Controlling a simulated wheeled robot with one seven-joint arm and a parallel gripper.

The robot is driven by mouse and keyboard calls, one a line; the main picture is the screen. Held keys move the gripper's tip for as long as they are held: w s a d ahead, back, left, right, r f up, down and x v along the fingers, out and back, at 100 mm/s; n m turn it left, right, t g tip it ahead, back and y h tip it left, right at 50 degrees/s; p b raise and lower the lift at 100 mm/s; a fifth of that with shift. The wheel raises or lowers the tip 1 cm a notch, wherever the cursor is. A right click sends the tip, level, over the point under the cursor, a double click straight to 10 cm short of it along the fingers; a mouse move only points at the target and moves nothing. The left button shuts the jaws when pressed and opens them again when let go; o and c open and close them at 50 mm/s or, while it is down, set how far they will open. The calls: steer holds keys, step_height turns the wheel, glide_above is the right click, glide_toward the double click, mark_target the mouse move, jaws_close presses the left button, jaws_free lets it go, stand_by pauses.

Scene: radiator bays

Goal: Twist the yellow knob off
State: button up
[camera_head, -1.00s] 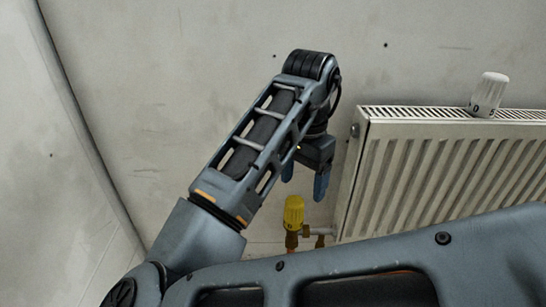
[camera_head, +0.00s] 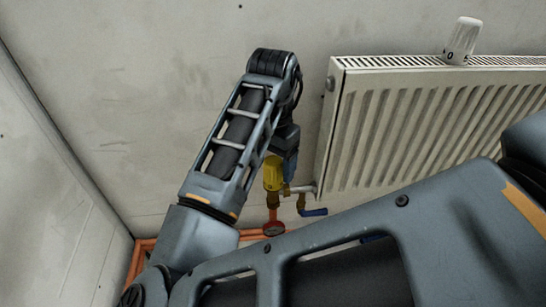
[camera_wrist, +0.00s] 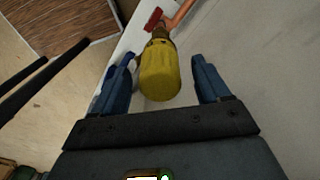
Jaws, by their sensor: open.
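The yellow knob (camera_head: 272,174) sits upright on a brass valve (camera_head: 273,199) at the lower left corner of the radiator. In the wrist view the yellow knob (camera_wrist: 160,72) lies between the two blue fingers, with a gap on each side. My gripper (camera_wrist: 165,88) is open and empty, pointing down at the knob. In the head view my gripper (camera_head: 284,155) is at the knob's top, partly hidden by my arm. I cannot tell how far down the fingers reach.
The radiator (camera_head: 420,130) stands close right of the gripper. A white knob (camera_head: 461,41) rests on its top. The wall is close behind.

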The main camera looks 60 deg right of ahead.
steer(key=shift+c, duration=0.3)
steer(key=c, duration=1.1)
steer(key=shift+c, duration=0.2)
steer(key=shift+f, duration=0.2)
steer(key=n+p, duration=0.2)
steer(key=shift+s+r+n, duration=0.1)
steer(key=shift+r+n, duration=0.1)
steer(key=shift+n, duration=0.2)
steer(key=shift+f+n+p, duration=0.25)
steer(key=shift+n+p, duration=0.4)
steer(key=shift+n, duration=0.75)
steer(key=shift+r, duration=0.2)
steer(key=shift+r+p, duration=0.5)
steer(key=shift+p, duration=0.1)
